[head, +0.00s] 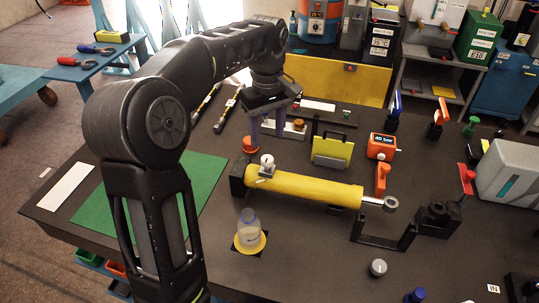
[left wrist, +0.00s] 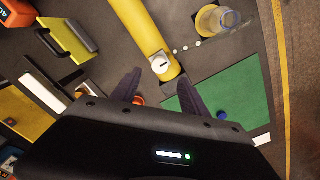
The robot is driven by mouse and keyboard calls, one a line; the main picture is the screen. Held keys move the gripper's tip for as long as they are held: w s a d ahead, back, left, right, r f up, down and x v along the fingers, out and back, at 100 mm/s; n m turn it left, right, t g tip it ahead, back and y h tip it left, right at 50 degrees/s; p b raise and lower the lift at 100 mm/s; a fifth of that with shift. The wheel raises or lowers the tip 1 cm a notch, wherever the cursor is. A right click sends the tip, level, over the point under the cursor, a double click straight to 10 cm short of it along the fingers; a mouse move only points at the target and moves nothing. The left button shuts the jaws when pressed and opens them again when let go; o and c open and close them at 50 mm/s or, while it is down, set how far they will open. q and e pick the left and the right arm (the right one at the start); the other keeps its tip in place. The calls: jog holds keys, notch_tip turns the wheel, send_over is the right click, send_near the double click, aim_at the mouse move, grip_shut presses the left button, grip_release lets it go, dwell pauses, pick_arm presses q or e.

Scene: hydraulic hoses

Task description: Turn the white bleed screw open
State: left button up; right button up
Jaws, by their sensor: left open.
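The white bleed screw (head: 267,159) sits on a small pale block on top of the yellow cylinder (head: 305,187), near its left end. In the left wrist view the screw (left wrist: 161,65) shows as a round white head with a dark slot. My left gripper (head: 268,136) is open and points down, above and a little behind the screw in the head view. In the left wrist view its two dark fingers (left wrist: 159,78) stand apart, one on each side of the screw's line, with nothing between them. Whether they reach the screw's height cannot be told. My right gripper is not in view.
A clear jar (head: 249,224) with a yellow collar stands in front of the cylinder. A red-orange cap (head: 250,144) is close to my left fingers. A yellow-green panel with a handle (head: 332,150) and an orange box (head: 381,146) stand behind.

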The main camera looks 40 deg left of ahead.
aim_at(268, 159)
pick_arm(q)
notch_tip(268, 159, down, 8)
jog(key=shift+r+p, duration=0.15)
jog(key=shift+p, duration=0.35)
grip_shut()
dwell(0.5)
